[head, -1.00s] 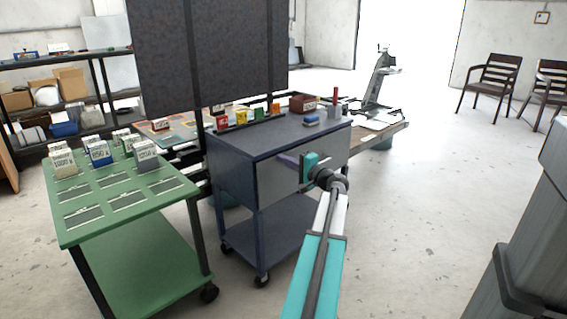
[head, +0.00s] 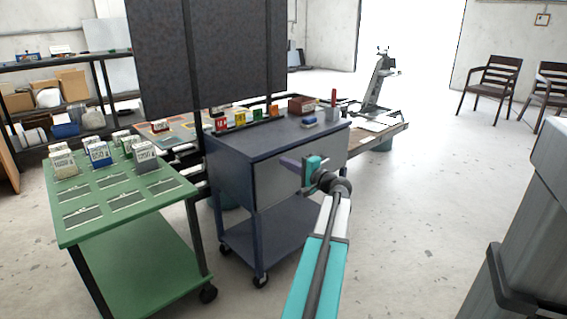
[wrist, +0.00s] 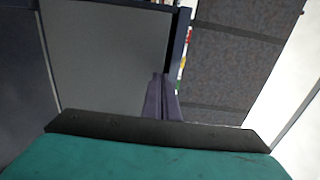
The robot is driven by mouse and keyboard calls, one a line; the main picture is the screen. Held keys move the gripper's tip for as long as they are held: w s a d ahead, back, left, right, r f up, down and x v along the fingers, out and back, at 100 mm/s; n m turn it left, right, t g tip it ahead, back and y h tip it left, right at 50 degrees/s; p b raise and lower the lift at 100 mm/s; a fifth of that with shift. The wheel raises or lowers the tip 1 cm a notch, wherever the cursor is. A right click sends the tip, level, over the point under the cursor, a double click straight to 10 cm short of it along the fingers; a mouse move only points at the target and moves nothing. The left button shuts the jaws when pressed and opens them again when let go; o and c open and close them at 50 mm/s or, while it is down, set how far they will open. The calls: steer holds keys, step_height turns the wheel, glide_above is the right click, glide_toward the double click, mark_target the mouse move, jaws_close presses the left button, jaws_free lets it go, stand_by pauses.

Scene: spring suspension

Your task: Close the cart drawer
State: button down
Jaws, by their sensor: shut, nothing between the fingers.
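The dark blue cart (head: 230,143) stands in the middle of the head view. Its drawer has a plain grey front (head: 272,187), which looks about flush with the cart frame; no open drawer interior shows. My gripper (head: 284,162) is in front of the drawer front, its dark purple fingers pointing left. It looks shut and empty. In the wrist view the fingers (wrist: 161,98) are together, near the edge of a grey panel (wrist: 108,58) that looks like the drawer front. I cannot tell whether they touch it.
A green cart (head: 140,225) with several labelled boxes stands on the left. A dark grey object (head: 520,240) is close on the right. Floor (head: 420,220) between is clear.

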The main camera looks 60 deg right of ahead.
steer(key=p+v, duration=0.2)
steer(key=v, duration=0.9)
steer(key=shift+s+p, duration=0.2)
steer(key=shift+p, duration=0.15)
steer(key=shift+w+a, duration=0.1)
steer(key=shift+w, duration=0.05)
